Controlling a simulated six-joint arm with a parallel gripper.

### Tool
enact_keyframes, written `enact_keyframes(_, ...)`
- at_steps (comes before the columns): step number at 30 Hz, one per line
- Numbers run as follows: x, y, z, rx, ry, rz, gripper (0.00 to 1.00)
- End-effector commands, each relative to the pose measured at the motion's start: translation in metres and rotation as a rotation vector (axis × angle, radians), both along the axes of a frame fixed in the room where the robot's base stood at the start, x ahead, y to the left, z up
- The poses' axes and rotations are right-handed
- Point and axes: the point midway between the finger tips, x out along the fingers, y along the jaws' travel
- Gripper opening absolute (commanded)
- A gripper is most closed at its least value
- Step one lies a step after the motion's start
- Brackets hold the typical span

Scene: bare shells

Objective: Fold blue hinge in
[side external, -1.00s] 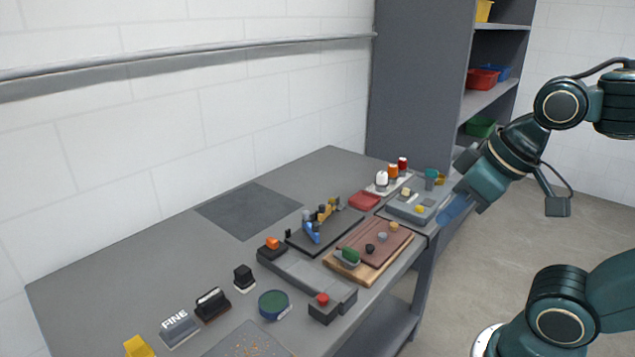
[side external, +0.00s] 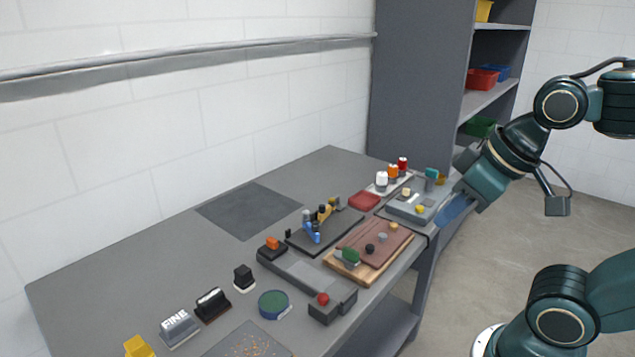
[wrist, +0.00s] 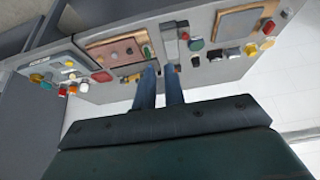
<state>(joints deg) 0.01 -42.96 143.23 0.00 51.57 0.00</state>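The blue hinge (side external: 313,233) stands on a dark board (side external: 335,231) near the middle of the table in the side external view. Its small parts look raised, but its exact angle is too small to tell. Yellow pieces (side external: 327,210) stand on the same board behind it. My gripper (side external: 452,212) is at the table's right edge, well apart from the hinge. In the wrist view my gripper (wrist: 160,82) shows two blue fingers with a gap between them and nothing held. I cannot make out the blue hinge there; the fingers cover part of that area.
A wooden board (side external: 370,250) with knobs lies between the hinge board and the table's front edge. A grey tray (side external: 410,206) and a red block (side external: 364,201) lie to the right. A grey fixture with a red button (side external: 322,299) is in front. The dark mat (side external: 249,210) behind is clear.

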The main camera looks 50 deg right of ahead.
Motion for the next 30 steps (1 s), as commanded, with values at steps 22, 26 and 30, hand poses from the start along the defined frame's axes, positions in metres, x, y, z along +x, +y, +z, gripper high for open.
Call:
enact_keyframes(22, 0.094, -0.013, 0.035, -0.018, 0.142, 0.004, 0.4)
enact_keyframes(26, 0.121, -0.018, 0.038, -0.022, 0.178, 0.007, 0.4)
enact_keyframes(30, 0.15, -0.025, 0.036, -0.023, 0.217, 0.008, 0.4)
